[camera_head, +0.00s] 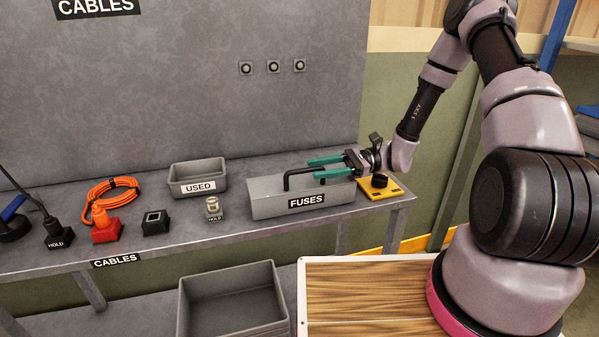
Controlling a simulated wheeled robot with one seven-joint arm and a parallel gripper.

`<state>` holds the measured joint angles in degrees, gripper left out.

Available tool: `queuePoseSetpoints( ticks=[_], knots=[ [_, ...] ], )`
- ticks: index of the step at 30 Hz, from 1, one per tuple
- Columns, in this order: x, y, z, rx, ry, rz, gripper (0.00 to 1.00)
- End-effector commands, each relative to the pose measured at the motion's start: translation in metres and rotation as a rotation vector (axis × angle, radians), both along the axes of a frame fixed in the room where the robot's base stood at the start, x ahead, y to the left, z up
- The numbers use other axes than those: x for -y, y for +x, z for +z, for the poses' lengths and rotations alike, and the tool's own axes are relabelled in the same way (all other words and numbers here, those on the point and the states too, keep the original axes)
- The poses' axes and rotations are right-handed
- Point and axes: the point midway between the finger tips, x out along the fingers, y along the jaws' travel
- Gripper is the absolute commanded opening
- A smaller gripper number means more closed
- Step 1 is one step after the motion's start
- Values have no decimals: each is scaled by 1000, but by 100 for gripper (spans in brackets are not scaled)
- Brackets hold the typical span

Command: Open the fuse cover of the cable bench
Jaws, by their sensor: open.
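The fuse box is a long grey case (268,206) labelled FUSES, lying at the right part of the cable bench (150,252). Its cover (270,187) looks closed, with a black bar handle (287,177) on top. My gripper (313,168) comes in from the right above the cover, its two green fingers pointing left. The fingers are apart, one behind and one in front at the right part of the handle. Whether either finger touches the handle or cover cannot be told.
A grey bin labelled USED (198,178) stands left of the fuse box. A small clear-topped holder (213,207), a black socket block (156,222) and an orange cable (112,190) stand further left. A yellow plate (381,189) with a black knob lies to the right. An empty grey crate (232,290) sits below.

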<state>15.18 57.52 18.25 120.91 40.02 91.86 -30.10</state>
Motion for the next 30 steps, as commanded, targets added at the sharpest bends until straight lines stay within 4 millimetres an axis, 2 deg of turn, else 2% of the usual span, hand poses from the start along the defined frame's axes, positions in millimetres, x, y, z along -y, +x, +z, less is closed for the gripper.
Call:
queuePoseSetpoints(
  ticks=[3, 9, 15, 22, 24, 26, 30],
  knots=[
    [-23, -8, 0, -1, 0, 4, 47],
    [-50, -15, 0, 0, -1, 3, 47],
    [-59, -18, 0, 0, -1, 1, 47],
    [-60, -18, 0, 0, -1, 1, 47],
    [-59, -18, 0, 0, -1, 1, 20],
    [-59, -18, 0, 0, -1, 1, 0],
    [-59, -17, 0, 1, -1, 1, 0]
  ],
)
